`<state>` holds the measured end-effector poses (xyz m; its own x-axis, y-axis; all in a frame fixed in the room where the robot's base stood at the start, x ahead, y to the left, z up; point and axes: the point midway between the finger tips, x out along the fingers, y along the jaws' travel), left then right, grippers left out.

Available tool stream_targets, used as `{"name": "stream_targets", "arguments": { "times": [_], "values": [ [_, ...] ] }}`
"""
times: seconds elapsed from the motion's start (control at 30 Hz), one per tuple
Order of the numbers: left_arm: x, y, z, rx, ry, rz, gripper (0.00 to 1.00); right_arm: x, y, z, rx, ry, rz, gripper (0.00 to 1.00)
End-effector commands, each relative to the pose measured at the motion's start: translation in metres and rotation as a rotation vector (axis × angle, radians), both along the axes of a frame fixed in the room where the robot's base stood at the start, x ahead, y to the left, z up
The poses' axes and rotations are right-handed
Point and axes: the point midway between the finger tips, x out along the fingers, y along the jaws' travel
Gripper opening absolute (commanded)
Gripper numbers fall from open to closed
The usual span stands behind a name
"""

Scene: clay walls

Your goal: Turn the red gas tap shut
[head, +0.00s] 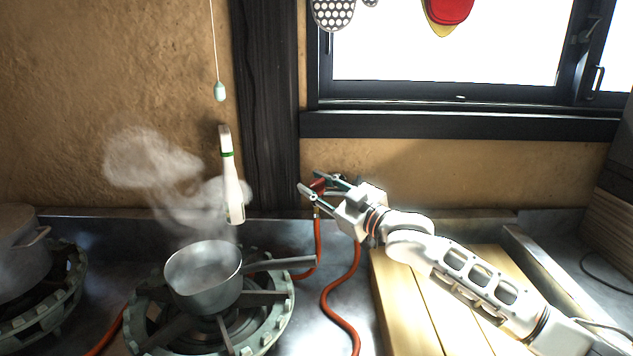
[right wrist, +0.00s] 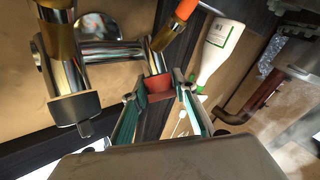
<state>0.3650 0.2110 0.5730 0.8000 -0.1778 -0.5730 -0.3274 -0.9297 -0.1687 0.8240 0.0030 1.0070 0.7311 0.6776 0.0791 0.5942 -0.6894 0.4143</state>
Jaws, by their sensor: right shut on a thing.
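The red gas tap (head: 319,185) is on pipework low on the clay wall, behind the counter. In the right wrist view its red handle (right wrist: 158,84) sits between the two fingers, under a chrome valve body (right wrist: 155,58). My right gripper (head: 312,184) reaches the tap from the right and is shut on the handle. The fingers also show in the right wrist view (right wrist: 155,95). In the head view they partly cover the tap, so its exact angle is hard to tell. My left gripper is not in view.
A steaming saucepan (head: 204,276) stands on a green burner (head: 281,316), its handle pointing towards the tap. An orange hose (head: 328,298) runs over the counter. A white bottle-like thing (head: 231,190) is by the wall. Wooden boards (head: 395,311) lie under my right arm.

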Motion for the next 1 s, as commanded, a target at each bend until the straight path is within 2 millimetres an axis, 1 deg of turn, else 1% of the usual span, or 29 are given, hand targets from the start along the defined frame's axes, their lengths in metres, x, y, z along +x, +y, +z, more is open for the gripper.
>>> {"name": "stream_targets", "arguments": {
  "times": [0.03,0.07,0.37,0.73,0.77,0.8,1.0],
  "values": [
    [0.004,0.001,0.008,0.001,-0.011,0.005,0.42,-0.003,0.003,0.018,0.024,-0.014,-0.005,0.06],
    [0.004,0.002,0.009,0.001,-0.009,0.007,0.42,-0.003,0.004,0.019,0.031,-0.015,-0.012,0.06],
    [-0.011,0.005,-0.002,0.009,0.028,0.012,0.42,-0.001,-0.001,0.013,0.072,-0.007,-0.069,0.06],
    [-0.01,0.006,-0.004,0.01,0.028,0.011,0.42,0.0,-0.003,0.007,0.072,-0.003,-0.077,0.06],
    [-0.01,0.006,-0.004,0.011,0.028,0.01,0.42,0.0,-0.003,0.007,0.072,-0.003,-0.077,0.35],
    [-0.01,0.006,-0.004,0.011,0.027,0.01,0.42,0.0,-0.003,0.006,0.071,-0.003,-0.077,0.42],
    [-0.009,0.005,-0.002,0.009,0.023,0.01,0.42,0.0,-0.003,0.003,0.068,0.001,-0.078,0.42]
  ]
}}
